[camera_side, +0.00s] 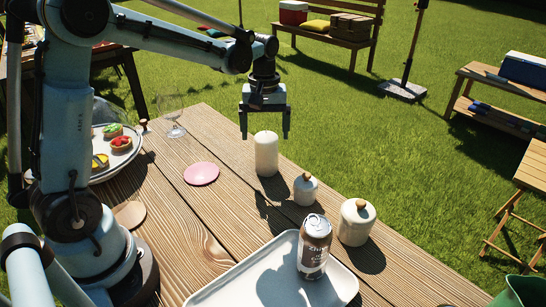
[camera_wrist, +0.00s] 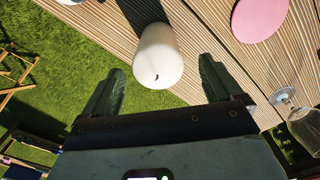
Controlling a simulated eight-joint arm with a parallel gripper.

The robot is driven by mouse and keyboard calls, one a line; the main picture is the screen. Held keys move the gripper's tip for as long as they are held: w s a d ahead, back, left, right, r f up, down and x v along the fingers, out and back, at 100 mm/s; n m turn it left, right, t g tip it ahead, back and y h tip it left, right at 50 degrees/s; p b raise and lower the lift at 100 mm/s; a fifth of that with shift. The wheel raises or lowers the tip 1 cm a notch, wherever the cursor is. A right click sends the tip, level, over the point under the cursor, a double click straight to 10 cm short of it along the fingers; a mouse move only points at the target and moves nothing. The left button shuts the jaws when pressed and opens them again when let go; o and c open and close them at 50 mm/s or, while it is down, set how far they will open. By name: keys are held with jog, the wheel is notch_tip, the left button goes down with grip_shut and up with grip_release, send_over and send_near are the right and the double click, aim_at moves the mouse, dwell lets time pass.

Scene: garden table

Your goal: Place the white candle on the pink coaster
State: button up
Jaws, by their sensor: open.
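The white candle (camera_side: 266,154) stands upright on the wooden table in the side view. It also shows in the wrist view (camera_wrist: 158,58), just beyond and roughly between my fingertips. The pink coaster (camera_side: 201,173) lies flat and bare on the table, left of the candle; the wrist view shows it at the upper right (camera_wrist: 260,16). My gripper (camera_side: 265,134) points down with its fingers apart, above and around the candle's top in the side view. In the wrist view the open fingers (camera_wrist: 155,85) show on either side with nothing between their tips. Whether they touch the candle cannot be told.
Two lidded white jars (camera_side: 305,190) (camera_side: 356,226) stand right of the candle. A can (camera_side: 314,248) stands on a white tray (camera_side: 235,285) in front. A wine glass (camera_side: 172,112) and a plate of pastries (camera_side: 103,174) are at the left. Bare planks lie between candle and coaster.

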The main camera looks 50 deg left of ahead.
aim_at(266, 149)
jog(key=shift+d+f, duration=0.1)
jog(key=shift+f, duration=3.05)
jog(key=shift+c, duration=0.2)
jog(key=c, duration=1.4)
jog(key=shift+r, duration=0.15)
